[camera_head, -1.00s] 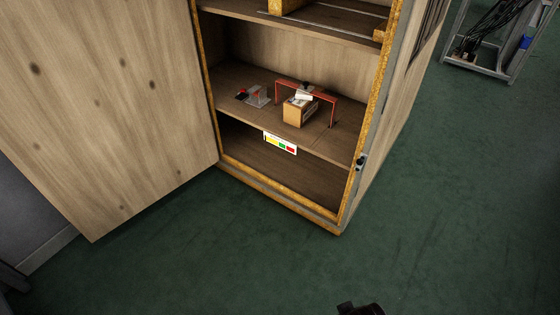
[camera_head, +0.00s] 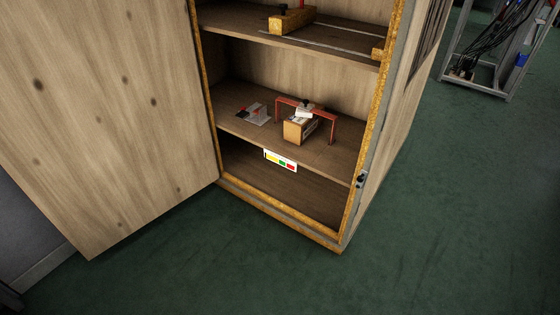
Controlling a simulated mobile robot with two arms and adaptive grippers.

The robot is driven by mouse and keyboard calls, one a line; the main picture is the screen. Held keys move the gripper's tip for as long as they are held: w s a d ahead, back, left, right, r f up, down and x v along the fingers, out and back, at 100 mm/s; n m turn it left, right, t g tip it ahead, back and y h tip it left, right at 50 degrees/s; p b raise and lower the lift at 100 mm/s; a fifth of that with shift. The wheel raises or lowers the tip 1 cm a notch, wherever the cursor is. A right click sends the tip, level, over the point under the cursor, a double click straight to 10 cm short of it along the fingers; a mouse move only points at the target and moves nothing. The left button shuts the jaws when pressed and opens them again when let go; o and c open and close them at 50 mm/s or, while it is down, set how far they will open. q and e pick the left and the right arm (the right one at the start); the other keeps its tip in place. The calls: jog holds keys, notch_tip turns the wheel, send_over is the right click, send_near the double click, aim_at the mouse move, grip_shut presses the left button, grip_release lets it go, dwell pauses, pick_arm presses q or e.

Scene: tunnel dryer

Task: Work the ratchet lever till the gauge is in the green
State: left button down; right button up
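The gauge (camera_head: 280,160) is a small white plate with yellow, green and red fields on the front edge of the middle shelf. A dark mark seems to lie near its left, yellow end; it is too small to be sure. On that shelf at the left lies a small grey device with red parts (camera_head: 252,113), which may hold the ratchet lever; its lever cannot be made out clearly. Beside it a red frame (camera_head: 308,107) stands over a wooden block (camera_head: 295,131) with a white piece and dark knob on top. Neither gripper is in view.
The wooden cabinet's door (camera_head: 100,130) stands open at the left. The upper shelf (camera_head: 245,19) holds a wooden block with a red upright (camera_head: 291,20) and metal rails. A metal rack with cables (camera_head: 490,45) stands at the back right. The green floor in front is clear.

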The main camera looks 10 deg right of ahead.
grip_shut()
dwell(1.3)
